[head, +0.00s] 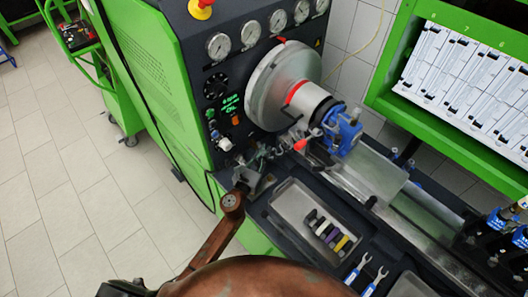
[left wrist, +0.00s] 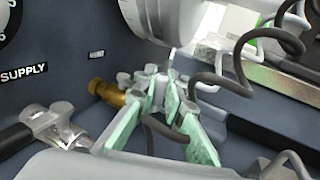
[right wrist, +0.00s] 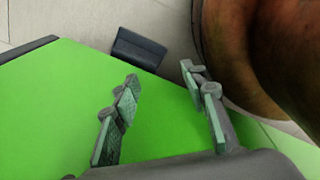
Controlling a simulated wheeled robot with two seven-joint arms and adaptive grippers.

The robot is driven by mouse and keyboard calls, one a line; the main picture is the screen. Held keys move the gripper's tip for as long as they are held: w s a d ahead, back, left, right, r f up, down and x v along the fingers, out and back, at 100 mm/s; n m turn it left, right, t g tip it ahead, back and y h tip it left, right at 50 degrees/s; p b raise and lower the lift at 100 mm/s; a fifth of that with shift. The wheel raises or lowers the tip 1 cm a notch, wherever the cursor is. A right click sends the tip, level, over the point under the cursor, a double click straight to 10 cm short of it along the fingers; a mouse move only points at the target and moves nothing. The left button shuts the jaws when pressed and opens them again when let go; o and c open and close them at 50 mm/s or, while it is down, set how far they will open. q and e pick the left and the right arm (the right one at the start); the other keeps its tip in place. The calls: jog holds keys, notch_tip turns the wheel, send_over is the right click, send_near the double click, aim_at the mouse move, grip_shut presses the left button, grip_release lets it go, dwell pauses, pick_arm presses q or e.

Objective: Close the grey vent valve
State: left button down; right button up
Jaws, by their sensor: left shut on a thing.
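My left gripper (left wrist: 165,92) is shut, its green-padded fingers closing together on a small grey part that I take to be the grey vent valve (left wrist: 161,78). The fingertips hide most of this part, so its handle angle cannot be told. In the head view my left gripper (head: 262,168) is small, low at the front of the green and dark testbench, left of the parts tray. My right gripper (right wrist: 165,95) is open and empty, with its two fingers apart in front of a green surface.
A brass fitting (left wrist: 106,92) sits just left of the left fingertips, and dark hoses (left wrist: 222,85) loop close on the right. The testbench (head: 150,80) has gauges and a large silver drum (head: 268,88). A tray (head: 290,205) holds small coloured parts. Tiled floor (head: 80,200) lies free at left.

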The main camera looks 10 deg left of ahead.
pick_arm(q)
jog(key=m+h, duration=0.1)
jog(key=a+h+b, duration=0.1)
jog(key=shift+s+f+m+g+h, duration=0.15)
jog(key=shift+s+m+g+h, duration=0.15)
jog(key=shift+m+g, duration=0.1)
jog(key=shift+s+a+m+g+h+b, duration=0.1)
jog(key=shift+a+m+g+h+b, duration=0.15)
jog(key=shift+m+g+h+b, duration=0.45)
jog(key=shift+t, duration=0.3)
jog(key=c, duration=2)
grip_release()
jog(key=v, duration=1.2)
jog(key=shift+c, duration=0.2)
